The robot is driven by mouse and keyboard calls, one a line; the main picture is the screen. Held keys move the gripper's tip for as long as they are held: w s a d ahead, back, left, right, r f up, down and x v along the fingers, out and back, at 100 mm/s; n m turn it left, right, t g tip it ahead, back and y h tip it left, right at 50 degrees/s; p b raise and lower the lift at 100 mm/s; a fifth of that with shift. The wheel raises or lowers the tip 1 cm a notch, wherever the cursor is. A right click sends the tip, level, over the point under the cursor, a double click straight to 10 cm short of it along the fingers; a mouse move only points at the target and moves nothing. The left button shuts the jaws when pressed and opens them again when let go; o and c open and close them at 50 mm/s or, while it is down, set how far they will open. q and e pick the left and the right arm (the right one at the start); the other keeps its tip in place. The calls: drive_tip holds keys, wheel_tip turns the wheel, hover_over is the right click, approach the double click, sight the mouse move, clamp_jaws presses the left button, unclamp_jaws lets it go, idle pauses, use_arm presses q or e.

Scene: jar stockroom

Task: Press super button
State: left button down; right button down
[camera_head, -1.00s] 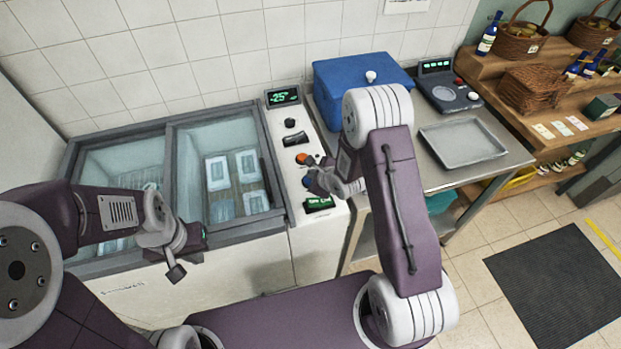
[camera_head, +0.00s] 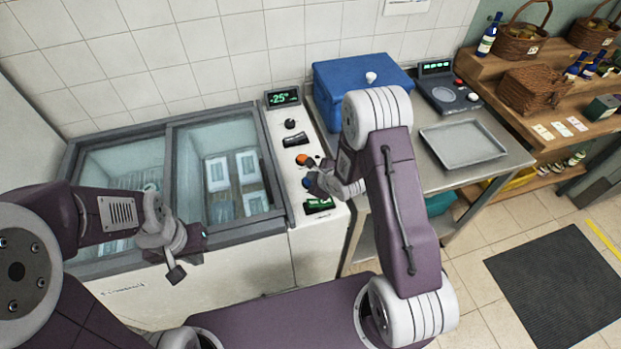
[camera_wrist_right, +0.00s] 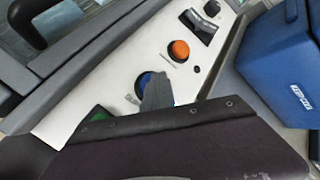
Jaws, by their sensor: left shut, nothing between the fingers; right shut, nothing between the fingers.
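The freezer's white control panel (camera_head: 288,122) carries an orange button (camera_head: 302,159) and a blue round button (camera_wrist_right: 143,82), clearest in the right wrist view. Small lettering beside the blue button is hard to read. My right gripper (camera_head: 312,182) is shut and empty over the panel, below the orange button. In the right wrist view its grey fingertips (camera_wrist_right: 157,90) overlap the right side of the blue button; I cannot tell whether they touch it. My left gripper (camera_head: 176,273) is shut and empty in front of the freezer's front edge.
A black knob (camera_head: 290,124), a dark rocker switch (camera_head: 295,140) and a green-lit switch (camera_head: 318,204) share the panel, below a temperature display (camera_head: 283,97). A blue box (camera_head: 350,80) and a metal tray (camera_head: 462,142) stand on the steel table to the right.

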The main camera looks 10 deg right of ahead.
drive_tip(key=shift+r+p, duration=0.55)
drive_tip(key=shift+r, duration=0.15)
wheel_tip(320, 180, up, 5)
drive_tip(key=p, duration=0.5)
drive_tip(key=shift+r, duration=0.1)
idle(0.4)
